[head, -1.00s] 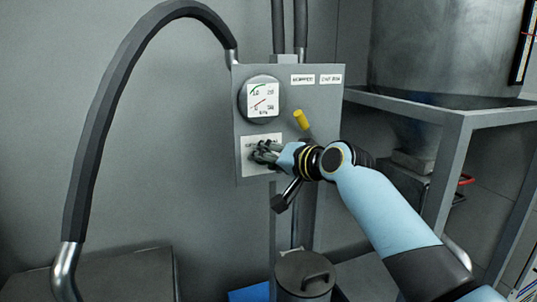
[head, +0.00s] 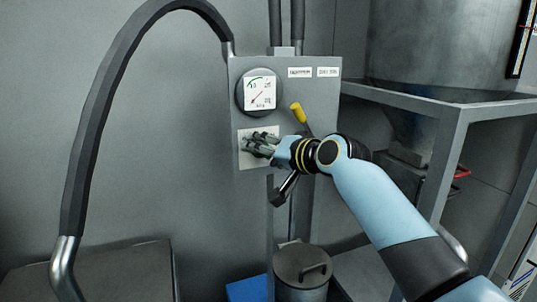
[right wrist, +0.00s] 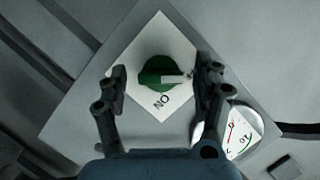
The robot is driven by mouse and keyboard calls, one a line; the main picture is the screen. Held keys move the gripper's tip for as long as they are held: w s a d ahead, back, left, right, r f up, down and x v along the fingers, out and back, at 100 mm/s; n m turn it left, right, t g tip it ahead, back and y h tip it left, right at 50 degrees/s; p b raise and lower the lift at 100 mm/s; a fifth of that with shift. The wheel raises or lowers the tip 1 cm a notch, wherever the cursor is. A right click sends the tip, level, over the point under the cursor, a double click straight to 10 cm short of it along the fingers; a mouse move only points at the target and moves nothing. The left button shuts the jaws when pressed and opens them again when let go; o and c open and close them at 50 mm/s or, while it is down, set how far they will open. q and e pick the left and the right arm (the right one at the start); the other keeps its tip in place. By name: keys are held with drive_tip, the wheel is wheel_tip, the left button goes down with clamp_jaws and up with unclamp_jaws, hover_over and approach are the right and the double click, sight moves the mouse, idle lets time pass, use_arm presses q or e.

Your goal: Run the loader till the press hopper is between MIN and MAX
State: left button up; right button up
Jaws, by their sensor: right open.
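A grey control panel (head: 310,115) stands in the middle of the head view. My right gripper (head: 258,144) is in front of the plate. In the right wrist view its open fingers (right wrist: 162,85) stand either side of the knob, with gaps showing. My left gripper is not in view.
A thick dark hose (head: 95,130) arches at the left. A metal hopper on a grey frame (head: 445,108) stands at the right. A lidded canister (head: 302,270) and a blue object (head: 247,288) are below the panel.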

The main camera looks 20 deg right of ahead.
drive_tip(key=v, duration=1.2)
drive_tip(key=shift+f, duration=0.1)
drive_tip(key=s+d+f+n+g+h, duration=0.15)
drive_tip(key=s+f+g, duration=0.35)
drive_tip(key=s, duration=0.6)
drive_tip(key=s+d+f+n+g+h, duration=0.1)
drive_tip(key=s+f+n+g+h, duration=0.15)
drive_tip(key=s+f, duration=0.55)
drive_tip(key=s+d+f+n+g+h, duration=0.2)
drive_tip(key=s+f+n+g, duration=0.15)
drive_tip(key=s, duration=0.95)
wheel_tip(320, 180, down, 35)
drive_tip(key=s+d+m+g+b, duration=0.1)
drive_tip(key=s+d+b, duration=0.15)
drive_tip(key=b, duration=0.45)
drive_tip(key=s+f+g+b, duration=0.1)
drive_tip(key=s+f+b, duration=0.3)
drive_tip(key=s+f, duration=1.3)
drive_tip(key=shift+s+d+f+y, duration=0.3)
drive_tip(key=shift+d+f, duration=0.05)
drive_tip(key=shift+f, duration=0.35)
